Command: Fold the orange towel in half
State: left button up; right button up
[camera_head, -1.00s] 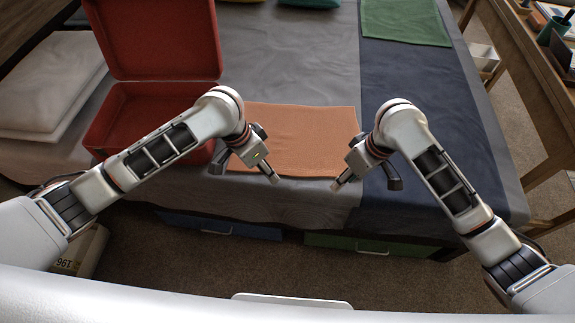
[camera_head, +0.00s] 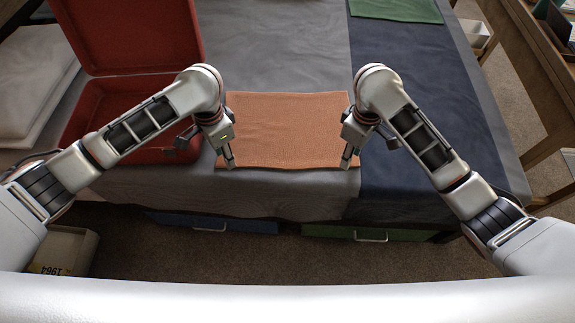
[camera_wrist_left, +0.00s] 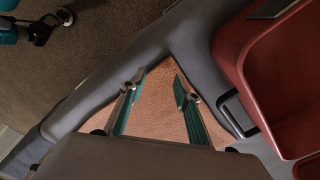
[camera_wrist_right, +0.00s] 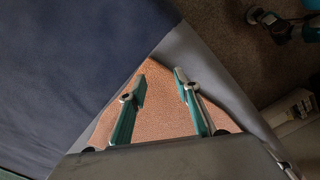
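The orange towel (camera_head: 285,130) lies flat and spread out on the grey bed cover, near the bed's front edge. My left gripper (camera_head: 230,163) is over the towel's near left corner, pointing down. In the left wrist view its two fingers (camera_wrist_left: 156,88) are apart with the towel's corner area between and below them. My right gripper (camera_head: 346,163) is over the near right corner. In the right wrist view its fingers (camera_wrist_right: 160,82) are also apart, with the orange corner between them. Whether the fingertips touch the cloth cannot be told.
An open red suitcase (camera_head: 95,110) stands left of the towel, close to my left arm. A dark blue runner (camera_head: 425,120) covers the bed to the right. A green towel (camera_head: 396,10) lies at the back. Drawers (camera_head: 370,235) are below the bed's front edge.

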pick_arm(q)
jog(key=shift+f, duration=0.65)
pick_arm(e)
jog(key=shift+f, duration=0.7)
pick_arm(q)
jog(key=shift+s+f, duration=0.15)
jog(key=shift+f, duration=0.25)
jog(key=shift+c, duration=0.3)
pick_arm(e)
jog(key=shift+s+f, duration=0.15)
jog(key=shift+f, duration=0.2)
jog(key=shift+c, duration=0.3)
pick_arm(q)
jog(key=c, duration=0.3)
pick_arm(e)
jog(key=c, duration=0.3)
pick_arm(q)
jog(key=shift+f, duration=0.1)
grip_shut()
pick_arm(e)
jog(key=shift+f, duration=0.1)
grip_shut()
pick_arm(q)
jog(key=shift+s, duration=0.1)
pick_arm(e)
jog(key=shift+s, duration=0.1)
pick_arm(q)
jog(key=shift+a, duration=0.1)
